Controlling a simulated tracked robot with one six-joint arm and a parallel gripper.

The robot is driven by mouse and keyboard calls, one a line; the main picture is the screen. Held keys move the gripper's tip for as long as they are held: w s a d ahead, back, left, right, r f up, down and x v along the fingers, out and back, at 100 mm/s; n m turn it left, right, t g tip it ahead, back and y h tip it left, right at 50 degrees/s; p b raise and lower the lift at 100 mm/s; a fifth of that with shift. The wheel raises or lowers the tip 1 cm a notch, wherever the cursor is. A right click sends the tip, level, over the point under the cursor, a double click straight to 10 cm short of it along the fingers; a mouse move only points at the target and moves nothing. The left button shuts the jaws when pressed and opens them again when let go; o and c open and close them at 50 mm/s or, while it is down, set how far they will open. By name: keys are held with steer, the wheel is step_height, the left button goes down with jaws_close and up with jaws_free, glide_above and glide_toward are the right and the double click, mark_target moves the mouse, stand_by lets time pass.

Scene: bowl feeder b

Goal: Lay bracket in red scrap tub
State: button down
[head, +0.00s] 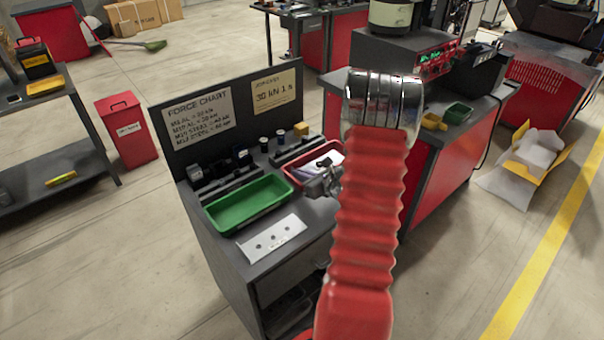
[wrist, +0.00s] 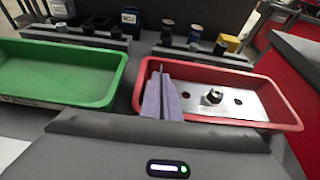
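A lavender angled piece, which I take to be the bracket (wrist: 160,98), rises from the front edge of my gripper (wrist: 160,118) in the wrist view. It overlaps the near rim at the left end of the red tub (wrist: 243,128), and my gripper appears shut on it. In the head view my gripper (head: 325,182) hangs at the near side of the red tub (head: 297,180). A silver plate (wrist: 255,108) with dark holes and a nut-like part lies inside the tub.
The green tub (head: 246,205) stands left of the red tub and looks empty. A holed metal plate (head: 272,239) lies on the bench in front of it. Small parts on dark rails (wrist: 195,52) and an upright chart board (head: 235,108) stand behind the tubs.

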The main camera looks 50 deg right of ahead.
steer(key=shift+f, duration=0.4)
steer(key=c, duration=2.3)
jaws_free()
steer(key=shift+s+a+f, duration=0.1)
steer(key=shift+f, duration=0.05)
steer(key=shift+a, duration=0.1)
steer(key=shift+r, duration=0.35)
steer(key=v, duration=0.8)
steer(key=r+v, duration=0.1)
steer(key=v, duration=0.3)
steer(key=shift+r, duration=0.1)
